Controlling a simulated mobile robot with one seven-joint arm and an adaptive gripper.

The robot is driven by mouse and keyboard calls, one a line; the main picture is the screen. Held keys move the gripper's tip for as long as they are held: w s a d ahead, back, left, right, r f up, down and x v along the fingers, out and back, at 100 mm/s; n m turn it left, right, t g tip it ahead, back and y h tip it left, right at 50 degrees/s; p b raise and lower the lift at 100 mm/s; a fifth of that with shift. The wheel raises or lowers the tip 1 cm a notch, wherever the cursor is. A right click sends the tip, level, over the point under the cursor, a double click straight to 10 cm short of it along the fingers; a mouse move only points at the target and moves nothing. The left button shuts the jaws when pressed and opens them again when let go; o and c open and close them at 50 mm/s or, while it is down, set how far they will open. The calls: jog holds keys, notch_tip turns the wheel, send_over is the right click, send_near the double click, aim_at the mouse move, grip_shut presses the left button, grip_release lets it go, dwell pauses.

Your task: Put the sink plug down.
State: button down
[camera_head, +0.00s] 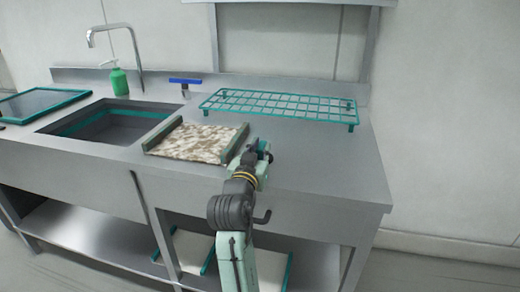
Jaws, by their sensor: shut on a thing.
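My gripper (263,152) is over the steel counter, just right of the speckled board. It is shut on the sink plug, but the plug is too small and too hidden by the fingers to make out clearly. I cannot tell whether the plug touches the counter. The sink (105,122), a dark basin with a green band inside, is at the left of the counter (325,160).
A speckled board (195,143) with green side rails lies right of the sink. A green wire rack (285,102) stands behind my gripper. A tap (136,55), a green soap bottle (119,80) and a blue-handled item (185,81) are at the back. The counter's right side is clear.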

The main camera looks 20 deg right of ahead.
jog(key=shift+f, duration=0.25)
jog(key=c, duration=1.5)
grip_release()
jog(key=shift+r, duration=0.15)
jog(key=b+v, duration=0.9)
jog(key=v, duration=0.3)
jog(key=shift+r, duration=0.1)
